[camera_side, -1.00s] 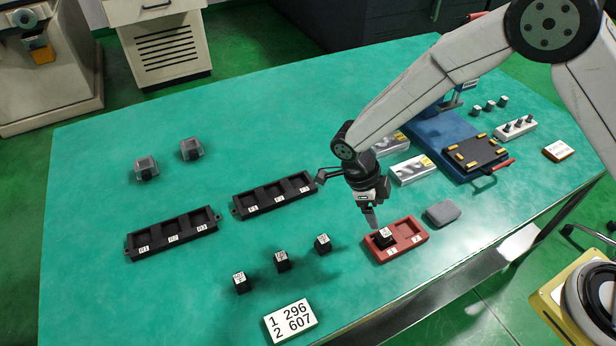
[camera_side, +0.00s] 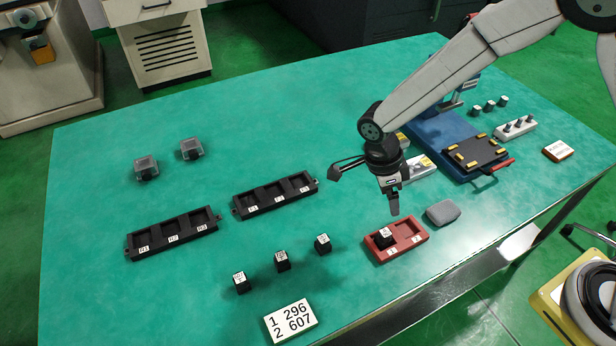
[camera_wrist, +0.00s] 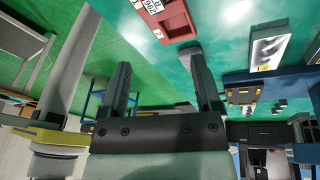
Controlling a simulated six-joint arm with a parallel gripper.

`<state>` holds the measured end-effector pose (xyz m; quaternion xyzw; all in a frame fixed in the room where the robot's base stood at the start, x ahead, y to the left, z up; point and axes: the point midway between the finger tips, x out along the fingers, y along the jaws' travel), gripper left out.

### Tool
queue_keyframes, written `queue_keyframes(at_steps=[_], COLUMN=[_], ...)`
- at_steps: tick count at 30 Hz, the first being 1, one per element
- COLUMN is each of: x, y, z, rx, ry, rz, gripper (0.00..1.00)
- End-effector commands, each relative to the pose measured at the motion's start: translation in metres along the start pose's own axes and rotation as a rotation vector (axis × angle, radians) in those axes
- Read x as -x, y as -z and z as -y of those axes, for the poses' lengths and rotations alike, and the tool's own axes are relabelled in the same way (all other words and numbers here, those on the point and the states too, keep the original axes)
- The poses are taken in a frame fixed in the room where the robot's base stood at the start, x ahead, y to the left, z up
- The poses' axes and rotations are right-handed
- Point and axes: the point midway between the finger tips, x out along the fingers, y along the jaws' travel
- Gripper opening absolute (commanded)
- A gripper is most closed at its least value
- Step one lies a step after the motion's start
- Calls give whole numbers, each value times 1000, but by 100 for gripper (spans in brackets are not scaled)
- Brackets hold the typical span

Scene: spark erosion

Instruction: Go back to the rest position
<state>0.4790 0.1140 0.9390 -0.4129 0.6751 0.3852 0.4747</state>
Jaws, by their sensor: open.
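My gripper (camera_side: 394,205) hangs above the green table, a little above and behind the red tray (camera_side: 377,252). It is empty; in the wrist view its two dark fingers (camera_wrist: 165,88) stand apart with nothing between them. The red tray has two pockets. A dark block with a white label (camera_side: 384,236) sits in its left pocket, and the right pocket is empty. The red tray also shows at the top of the wrist view (camera_wrist: 176,20).
A grey rounded block (camera_side: 443,212) lies right of the red tray. Three dark labelled blocks (camera_side: 282,261) stand left of it, near a number card (camera_side: 290,321). Black three-pocket trays (camera_side: 172,236) lie further left. A blue fixture (camera_side: 430,130) stands behind right.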

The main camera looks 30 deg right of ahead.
Motion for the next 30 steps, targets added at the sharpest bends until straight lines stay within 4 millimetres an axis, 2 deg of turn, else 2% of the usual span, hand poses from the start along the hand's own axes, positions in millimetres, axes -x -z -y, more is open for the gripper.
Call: queue_keyframes(at_steps=[15,30], x=[27,43], y=[51,98], z=[-5,-20], rx=[584,1137], ry=[112,293], rz=[114,117], gripper=[82,82])
